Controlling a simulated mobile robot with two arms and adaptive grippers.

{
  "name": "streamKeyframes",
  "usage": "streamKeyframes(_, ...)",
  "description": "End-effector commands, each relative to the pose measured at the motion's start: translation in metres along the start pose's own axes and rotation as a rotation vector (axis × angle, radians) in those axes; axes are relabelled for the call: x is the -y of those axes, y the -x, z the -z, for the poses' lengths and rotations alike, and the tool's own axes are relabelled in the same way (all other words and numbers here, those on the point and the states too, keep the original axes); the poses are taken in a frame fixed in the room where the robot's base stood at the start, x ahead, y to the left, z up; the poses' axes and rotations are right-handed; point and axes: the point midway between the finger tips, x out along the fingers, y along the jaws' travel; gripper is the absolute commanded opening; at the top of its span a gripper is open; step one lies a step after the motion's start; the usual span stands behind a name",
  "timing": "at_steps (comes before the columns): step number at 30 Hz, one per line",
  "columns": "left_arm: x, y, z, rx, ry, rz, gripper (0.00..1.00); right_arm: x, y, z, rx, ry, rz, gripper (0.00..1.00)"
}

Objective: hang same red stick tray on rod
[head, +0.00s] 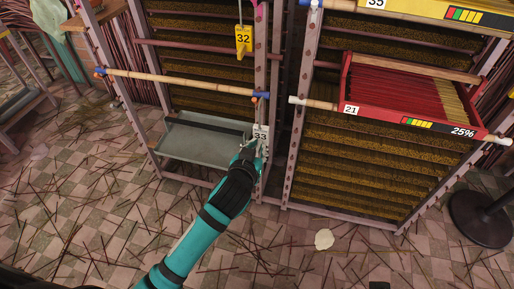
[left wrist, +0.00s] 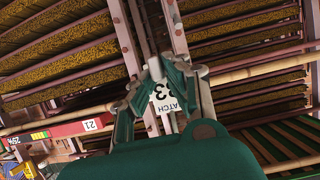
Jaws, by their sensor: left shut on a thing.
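My left gripper (head: 254,147) is shut on a white tag (head: 261,134) numbered 33, in front of the post between the two racks. In the left wrist view the tag (left wrist: 166,98) shows upside down at the fingertips of the gripper (left wrist: 158,70). A red tray (head: 408,92) full of red and yellowish sticks, marked 21 and 25%, sits high in the right rack, apart from my gripper. A bamboo rod (head: 180,84) spans the left rack's front. Another bamboo rod, with white ends, runs by the red tray's front and is mostly hidden. My right gripper is not in view.
A yellow tag (head: 243,40) numbered 32 hangs above my gripper. A grey metal tray (head: 200,140) sits low in the left rack. A yellow tray (head: 440,10) is at the top right. A dark round stand (head: 482,215) is at right. Loose sticks litter the tiled floor.

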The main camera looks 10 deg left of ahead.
Motion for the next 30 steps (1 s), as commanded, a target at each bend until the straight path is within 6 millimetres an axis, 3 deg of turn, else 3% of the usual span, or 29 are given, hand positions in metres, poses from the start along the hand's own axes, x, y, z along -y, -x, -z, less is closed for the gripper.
streamKeyframes(15,0.0,0.035,-0.015,0.002,0.002,-0.001,0.0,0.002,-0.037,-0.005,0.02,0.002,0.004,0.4)
streamKeyframes(30,0.0,0.072,-0.03,0.001,0.002,-0.001,0.0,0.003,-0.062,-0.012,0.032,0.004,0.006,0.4)
